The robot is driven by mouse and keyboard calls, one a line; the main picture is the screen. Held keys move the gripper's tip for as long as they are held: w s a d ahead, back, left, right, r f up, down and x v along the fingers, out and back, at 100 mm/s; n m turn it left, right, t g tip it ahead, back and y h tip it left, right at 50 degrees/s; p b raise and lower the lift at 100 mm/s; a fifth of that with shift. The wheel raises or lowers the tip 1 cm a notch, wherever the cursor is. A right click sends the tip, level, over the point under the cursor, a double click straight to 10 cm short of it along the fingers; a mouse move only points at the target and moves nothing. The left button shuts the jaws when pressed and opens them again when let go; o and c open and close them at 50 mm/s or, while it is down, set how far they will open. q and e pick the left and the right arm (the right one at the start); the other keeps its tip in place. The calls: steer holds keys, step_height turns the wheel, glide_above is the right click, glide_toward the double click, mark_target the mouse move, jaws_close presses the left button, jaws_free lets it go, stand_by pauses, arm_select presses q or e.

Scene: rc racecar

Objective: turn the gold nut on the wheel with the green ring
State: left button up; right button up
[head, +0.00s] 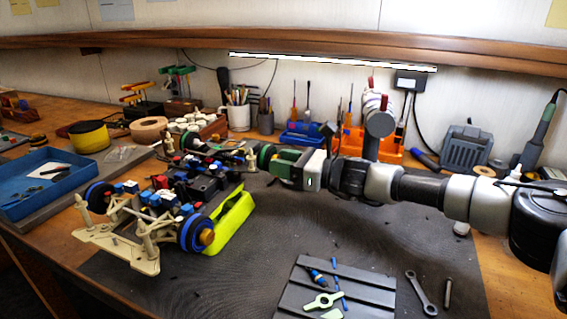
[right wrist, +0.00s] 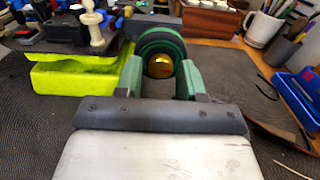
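The wheel with the green ring (right wrist: 160,42) is on the far right corner of the car; it also shows in the head view (head: 264,154), partly covered by my gripper. Its gold nut (right wrist: 160,66) faces my right gripper in the right wrist view and is hidden in the head view. My right gripper (right wrist: 160,66) has its two green fingers apart, one on each side of the nut. I cannot tell whether the fingertips touch the nut or the wheel. In the head view the right gripper (head: 272,164) points left at the wheel. My left gripper is not in view.
The car stands on a yellow-green stand (head: 231,219). A blue-ringed wheel (head: 191,233) with an orange nut is at its near corner. A grey tray (head: 325,296) with small tools and a wrench (head: 421,293) lie in front. The mat between is clear.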

jaws_close()
